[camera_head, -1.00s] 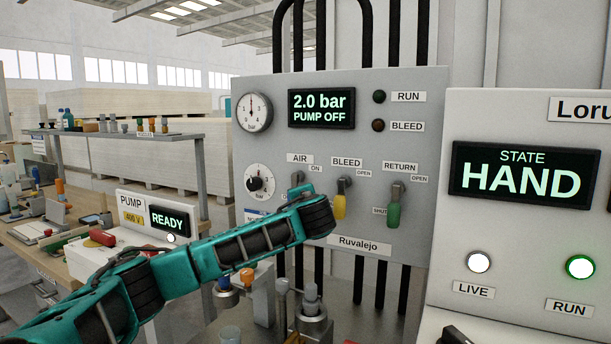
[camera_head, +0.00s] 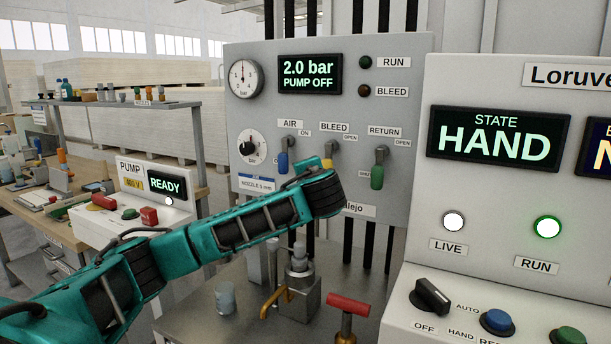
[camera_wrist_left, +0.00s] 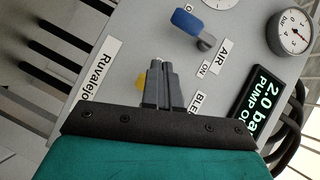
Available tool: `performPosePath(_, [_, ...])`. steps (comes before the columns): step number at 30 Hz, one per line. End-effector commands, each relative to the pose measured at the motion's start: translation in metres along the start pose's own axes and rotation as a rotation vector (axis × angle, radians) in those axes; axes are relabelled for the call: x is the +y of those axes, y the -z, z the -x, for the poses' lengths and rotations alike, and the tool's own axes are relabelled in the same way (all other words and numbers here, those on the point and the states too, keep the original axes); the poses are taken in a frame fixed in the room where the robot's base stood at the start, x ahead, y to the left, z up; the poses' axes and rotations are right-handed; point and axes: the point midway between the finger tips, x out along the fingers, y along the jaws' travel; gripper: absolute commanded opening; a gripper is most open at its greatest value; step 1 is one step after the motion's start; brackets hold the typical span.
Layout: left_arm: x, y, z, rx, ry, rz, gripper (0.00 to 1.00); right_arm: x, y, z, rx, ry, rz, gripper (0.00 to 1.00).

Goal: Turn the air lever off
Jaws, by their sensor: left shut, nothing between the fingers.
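The air lever (camera_head: 283,162) has a blue handle that hangs down from its pivot, under the AIR and ON labels on the grey panel (camera_head: 405,70). It also shows at the top of the left wrist view (camera_wrist_left: 187,22). My left gripper (camera_wrist_left: 160,64) is shut and empty, apart from the blue handle. In the wrist view its fingertips are in front of the panel, close by the yellow bleed lever (camera_wrist_left: 141,82). In the head view my left wrist hides the fingers and the lower part of the bleed lever (camera_head: 328,162). My right gripper is not in view.
A green return lever (camera_head: 377,176) hangs to the right of the bleed lever. The panel display (camera_head: 310,75) reads 2.0 bar, PUMP OFF. A control console (camera_head: 500,75) stands at the right, and a red-handled valve (camera_head: 348,305) stands on the metal surface below.

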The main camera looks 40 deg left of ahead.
Motion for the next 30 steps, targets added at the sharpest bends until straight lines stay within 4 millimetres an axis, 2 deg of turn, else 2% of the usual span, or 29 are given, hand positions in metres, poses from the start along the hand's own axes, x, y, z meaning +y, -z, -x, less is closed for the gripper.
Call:
performPosePath(4, [0.006,0.000,0.024,0.004,-0.001,0.001,0.00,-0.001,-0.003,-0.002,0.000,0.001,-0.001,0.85])
performPosePath(9, [0.008,-0.001,0.038,0.002,0.000,0.001,0.00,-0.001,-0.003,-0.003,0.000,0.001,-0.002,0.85])
performPosePath(30, [0.008,-0.001,0.040,0.001,0.000,0.001,0.00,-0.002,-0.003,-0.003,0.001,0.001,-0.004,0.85])
